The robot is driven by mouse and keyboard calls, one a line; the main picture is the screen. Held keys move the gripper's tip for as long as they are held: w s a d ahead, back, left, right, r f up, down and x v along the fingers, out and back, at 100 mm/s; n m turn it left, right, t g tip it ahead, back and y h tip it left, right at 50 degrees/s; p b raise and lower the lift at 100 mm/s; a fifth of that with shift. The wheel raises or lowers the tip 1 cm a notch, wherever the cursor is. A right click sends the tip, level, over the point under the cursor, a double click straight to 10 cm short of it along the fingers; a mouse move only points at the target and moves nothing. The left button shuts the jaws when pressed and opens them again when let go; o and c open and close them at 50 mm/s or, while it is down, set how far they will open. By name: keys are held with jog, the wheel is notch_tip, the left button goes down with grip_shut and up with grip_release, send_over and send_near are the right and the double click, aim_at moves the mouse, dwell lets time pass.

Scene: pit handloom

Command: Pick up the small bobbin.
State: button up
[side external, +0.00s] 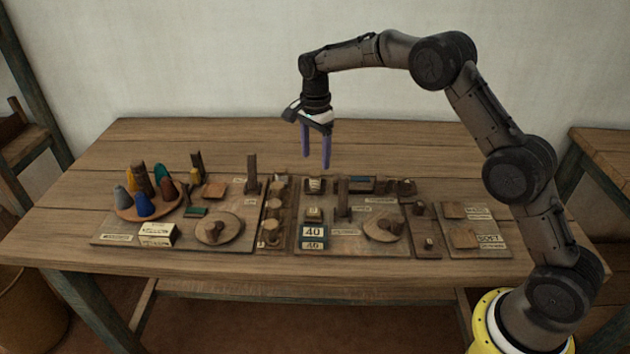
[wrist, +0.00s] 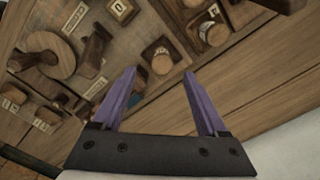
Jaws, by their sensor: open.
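My gripper (side external: 315,163) is open and empty, with its two purple fingers pointing down above the back middle of the work board. In the wrist view its fingertips (wrist: 160,72) are spread apart. A small spool-like piece with a pale band (side external: 315,184) stands on the board just below the fingers, apart from them. In the wrist view a pale-banded round piece (wrist: 158,57) lies between the fingertips, and another (wrist: 212,33) is by the right one. I cannot tell which is the small bobbin.
A post (side external: 343,198) stands close to the right of the spool-like pieces. Several round wooden pieces (side external: 275,207) stand in a row to the left. Coloured cones on a tray (side external: 165,212) stand far left. The table's back strip (side external: 200,135) is clear.

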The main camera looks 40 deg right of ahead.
aim_at(315, 172)
jog(key=shift+w+d+f, duration=0.1)
jog(key=shift+f, duration=1.6)
jog(key=shift+w+f, duration=0.1)
jog(key=shift+f, duration=1.55)
jog(key=shift+c, duration=0.3)
grip_shut()
